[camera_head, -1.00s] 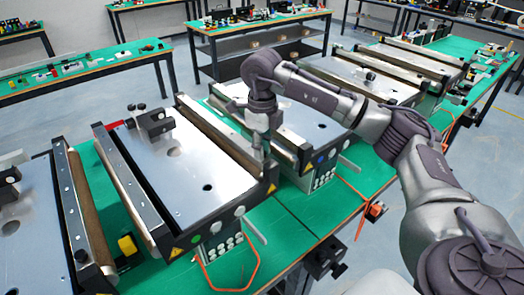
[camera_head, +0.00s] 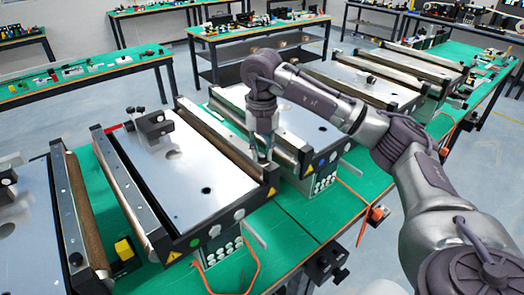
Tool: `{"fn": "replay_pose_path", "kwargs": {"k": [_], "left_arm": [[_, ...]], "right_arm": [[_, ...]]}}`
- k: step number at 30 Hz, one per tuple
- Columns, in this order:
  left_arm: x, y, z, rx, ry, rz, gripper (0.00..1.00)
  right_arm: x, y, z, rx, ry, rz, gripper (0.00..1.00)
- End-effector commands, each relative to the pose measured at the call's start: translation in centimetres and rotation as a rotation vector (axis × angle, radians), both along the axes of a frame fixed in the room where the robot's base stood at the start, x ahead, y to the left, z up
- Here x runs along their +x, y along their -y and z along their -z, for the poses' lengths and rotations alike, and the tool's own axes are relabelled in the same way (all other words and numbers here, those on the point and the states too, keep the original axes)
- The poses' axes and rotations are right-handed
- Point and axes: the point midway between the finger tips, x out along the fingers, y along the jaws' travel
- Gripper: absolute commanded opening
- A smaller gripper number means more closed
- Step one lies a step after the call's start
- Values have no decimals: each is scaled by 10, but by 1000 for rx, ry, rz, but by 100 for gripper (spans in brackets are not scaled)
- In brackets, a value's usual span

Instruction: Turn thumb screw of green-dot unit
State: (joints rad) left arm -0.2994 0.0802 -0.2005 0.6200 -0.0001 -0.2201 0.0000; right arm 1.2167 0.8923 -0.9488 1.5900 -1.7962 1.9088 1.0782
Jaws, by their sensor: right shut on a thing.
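The green-dot unit is a mini conveyor with a shiny flat bed (camera_head: 190,180) and a dark end plate carrying a green dot (camera_head: 194,243). My right gripper (camera_head: 262,157) points down at the near end of this unit's right-hand rail. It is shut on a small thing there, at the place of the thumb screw. The fingers hide the screw, so its turn angle does not show. My left gripper is not in view.
Another conveyor rail (camera_head: 70,205) is at the left. Green table (camera_head: 290,212) shows between the units.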

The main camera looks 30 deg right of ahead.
Motion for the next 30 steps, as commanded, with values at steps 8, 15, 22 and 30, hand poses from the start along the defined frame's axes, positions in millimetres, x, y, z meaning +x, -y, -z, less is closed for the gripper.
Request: {"fn": "replay_pose_path", "kwargs": {"k": [8, 15, 22, 30], "left_arm": [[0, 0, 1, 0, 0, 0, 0], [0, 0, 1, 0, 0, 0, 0], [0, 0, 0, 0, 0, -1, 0], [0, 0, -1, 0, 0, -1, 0]], "right_arm": [[1, 0, -1, 1, 3, 263, 0], [1, 0, -1, 1, 3, 491, 0], [1, 0, -2, 1, 4, 705, 0], [1, 1, -1, 0, 3, 911, 0]]}}
